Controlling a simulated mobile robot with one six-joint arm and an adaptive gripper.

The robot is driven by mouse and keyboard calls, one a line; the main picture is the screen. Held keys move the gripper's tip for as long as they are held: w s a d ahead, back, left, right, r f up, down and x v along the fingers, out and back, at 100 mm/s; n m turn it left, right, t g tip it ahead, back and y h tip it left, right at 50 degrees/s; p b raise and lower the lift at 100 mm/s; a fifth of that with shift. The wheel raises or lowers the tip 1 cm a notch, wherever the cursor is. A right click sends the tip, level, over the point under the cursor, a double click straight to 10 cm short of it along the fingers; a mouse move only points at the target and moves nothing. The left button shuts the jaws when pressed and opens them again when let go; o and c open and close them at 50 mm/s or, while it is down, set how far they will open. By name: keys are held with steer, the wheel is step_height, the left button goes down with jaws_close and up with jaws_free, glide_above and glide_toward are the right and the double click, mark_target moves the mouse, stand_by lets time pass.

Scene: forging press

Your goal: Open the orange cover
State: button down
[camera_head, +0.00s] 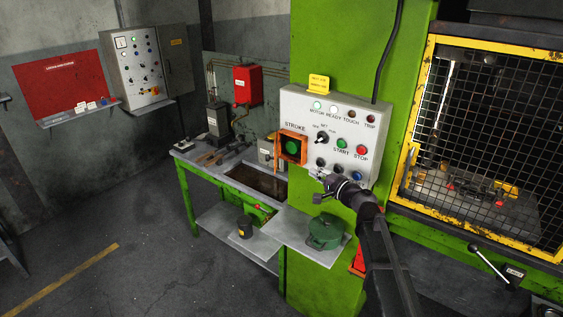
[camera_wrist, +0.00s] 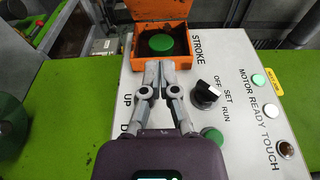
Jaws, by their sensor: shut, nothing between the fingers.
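The orange cover (camera_head: 280,145) is on the STROKE station of the grey control panel, around a round green button (camera_head: 292,147). In the wrist view, the orange cover (camera_wrist: 160,10) shows as a plate at the far side of an orange housing (camera_wrist: 190,48). The green button (camera_wrist: 160,43) is visible inside, with nothing seen over it. The cover's exact angle is hard to tell. My gripper (camera_head: 317,174) is in front of the panel, below and right of the housing. In the wrist view, my gripper (camera_wrist: 164,64) is shut and empty, fingertips by the housing's near edge; contact cannot be told.
The panel (camera_head: 340,108) carries a selector knob (camera_wrist: 205,94), a START button (camera_head: 342,143) and a STOP button (camera_head: 361,150) near my gripper. A yellow-framed mesh guard (camera_head: 490,130) stands right. Floor at left is open.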

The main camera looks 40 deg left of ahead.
steer(key=shift+a, duration=0.15)
steer(key=s+a, duration=0.1)
steer(key=a, duration=1.1)
steer(key=shift+s+a, duration=0.3)
steer(key=shift+a, duration=0.1)
